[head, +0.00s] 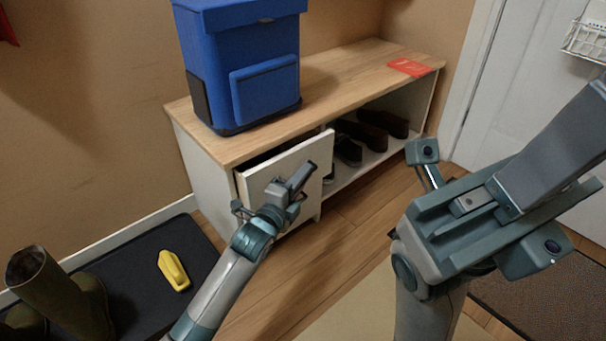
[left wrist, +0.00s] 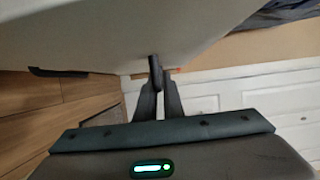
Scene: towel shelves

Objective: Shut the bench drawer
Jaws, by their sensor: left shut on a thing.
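The bench (head: 215,145) has a wooden top and a white body. Its drawer, with a pale front (head: 262,178), stands partly open at the bench's left end, with a dark gap behind the front's top edge. My left gripper (head: 301,178) is at the drawer front, shut on the drawer handle. The handle is mostly hidden in the head view. In the left wrist view the fingers (left wrist: 160,98) close around the dark handle (left wrist: 154,70) below the pale drawer front (left wrist: 100,40). My right gripper (head: 560,150) is large and close at the right, away from the bench; its finger gap is not clear.
A blue backpack-like box (head: 245,60) and a red card (head: 409,67) lie on the bench top. Dark shoes (head: 385,122) fill the open shelf. Boots (head: 60,295) and a yellow object (head: 173,269) are on the black mat (head: 140,265). Wooden floor (head: 345,230) lies clear before the bench.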

